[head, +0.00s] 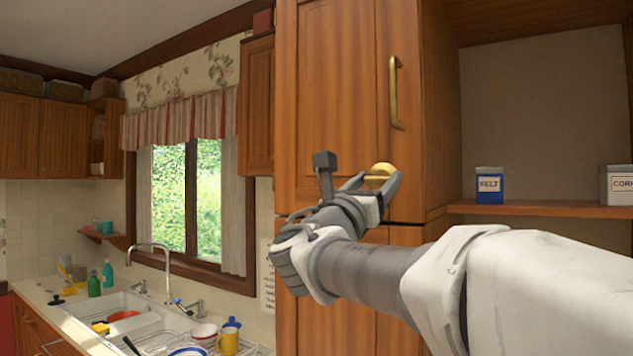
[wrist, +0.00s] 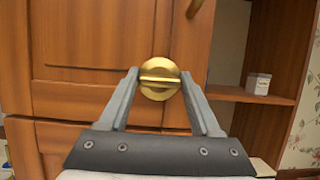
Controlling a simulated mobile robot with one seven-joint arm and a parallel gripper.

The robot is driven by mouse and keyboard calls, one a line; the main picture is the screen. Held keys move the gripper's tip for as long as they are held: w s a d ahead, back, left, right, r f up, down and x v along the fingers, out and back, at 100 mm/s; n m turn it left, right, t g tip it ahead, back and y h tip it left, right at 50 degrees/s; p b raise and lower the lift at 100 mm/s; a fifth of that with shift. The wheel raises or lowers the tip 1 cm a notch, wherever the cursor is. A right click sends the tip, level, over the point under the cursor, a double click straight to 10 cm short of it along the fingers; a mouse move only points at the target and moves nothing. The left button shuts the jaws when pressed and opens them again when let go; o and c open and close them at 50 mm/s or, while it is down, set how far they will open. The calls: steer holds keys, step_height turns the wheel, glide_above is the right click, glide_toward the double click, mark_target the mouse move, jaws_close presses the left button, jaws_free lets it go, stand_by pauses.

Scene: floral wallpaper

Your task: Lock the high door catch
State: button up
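The door catch is a round brass knob (head: 381,171) with a raised thumb bar, low on the tall wooden cupboard door (head: 335,95). In the wrist view the catch (wrist: 160,66) faces me, and its bar lies about horizontal. My gripper (head: 375,180) is at the catch. In the wrist view the gripper (wrist: 161,76) is open, with one finger to the left of the catch and one to the right. Small gaps seem to show between fingers and brass; I cannot tell for sure that neither touches. The fingers partly cover the catch in the head view.
A vertical brass handle (head: 394,92) is on the door above the catch. An open shelf (head: 545,209) to the right holds a blue tin (head: 489,186) and a white tin (head: 617,186). A sink (head: 125,318) with dishes is at the lower left.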

steer(key=c, duration=0.8)
steer(key=shift+f+m+g+h+b, duration=0.1)
steer(key=shift+m+g+h+b, duration=0.2)
steer(key=shift+m+b, duration=0.25)
steer(key=m+g+h+b, duration=0.1)
steer(key=m, duration=0.2)
steer(key=m+g+h+b, duration=0.1)
steer(key=m, duration=0.3)
steer(key=m+g, duration=0.2)
steer(key=m, duration=0.1)
steer(key=shift+a+m+h+b, duration=0.1)
steer(key=shift+m+h+b, duration=0.25)
steer(key=shift+h+b, duration=0.05)
steer(key=m+g, duration=0.1)
steer(key=m, duration=0.1)
steer(key=m+g, duration=0.1)
steer(key=m, duration=0.1)
steer(key=m+g+p, duration=0.1)
steer(key=m, duration=0.1)
steer(key=shift+w+r, duration=0.1)
steer(key=shift+r, duration=0.15)
steer(key=shift+m+g+y+p, duration=0.3)
steer(key=shift+m+y, duration=0.1)
steer(key=shift+m, duration=0.95)
steer(key=shift+m+g+y+p, duration=0.3)
steer(key=shift+m+y, duration=0.1)
steer(key=shift+m, duration=0.95)
